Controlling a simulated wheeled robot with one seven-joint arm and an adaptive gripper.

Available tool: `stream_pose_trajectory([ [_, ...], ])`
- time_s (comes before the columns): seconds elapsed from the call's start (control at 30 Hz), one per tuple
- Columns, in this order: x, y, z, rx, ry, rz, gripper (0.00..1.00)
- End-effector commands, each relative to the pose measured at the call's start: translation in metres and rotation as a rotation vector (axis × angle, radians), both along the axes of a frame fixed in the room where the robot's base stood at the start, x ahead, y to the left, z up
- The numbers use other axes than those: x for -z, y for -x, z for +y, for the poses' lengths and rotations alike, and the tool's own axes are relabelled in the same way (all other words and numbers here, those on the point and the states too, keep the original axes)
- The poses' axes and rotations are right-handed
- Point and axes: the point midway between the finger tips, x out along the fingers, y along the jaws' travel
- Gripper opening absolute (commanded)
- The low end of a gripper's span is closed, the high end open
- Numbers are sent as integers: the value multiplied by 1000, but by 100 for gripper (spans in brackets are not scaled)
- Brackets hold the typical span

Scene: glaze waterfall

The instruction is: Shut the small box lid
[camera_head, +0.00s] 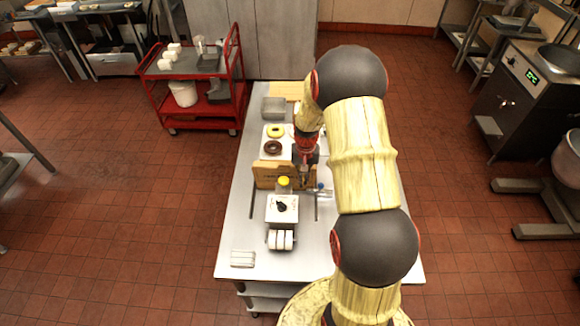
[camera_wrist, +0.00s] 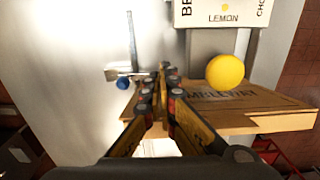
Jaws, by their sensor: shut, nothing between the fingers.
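A brown cardboard box (camera_head: 266,174) stands on the steel table behind a white machine. Its printed panel (camera_wrist: 255,108) also shows in the wrist view, to the right of my fingers. I cannot tell how far its lid is open. My gripper (camera_head: 305,183) is at the right part of the box in the head view, shut and empty. In the wrist view my gripper (camera_wrist: 163,80) has its fingertips together and overlaps the box's left part. Whether it touches the box is unclear. My arm hides part of the table to the right.
The white machine (camera_head: 282,209) with a yellow knob (camera_wrist: 225,71) stands close in front of the box. A brown donut (camera_head: 273,147) and a yellow donut (camera_head: 275,131) lie behind it. A blue-ended tool (camera_wrist: 123,83) is near the box. The table's left front (camera_head: 240,215) is mostly clear.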

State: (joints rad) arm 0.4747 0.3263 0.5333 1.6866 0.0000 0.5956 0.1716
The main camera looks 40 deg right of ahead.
Motion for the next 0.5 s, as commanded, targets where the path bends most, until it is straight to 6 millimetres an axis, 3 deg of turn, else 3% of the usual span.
stream_pose_trajectory([
  [0.5,0,-19,-14,0,1,-1,0],
])
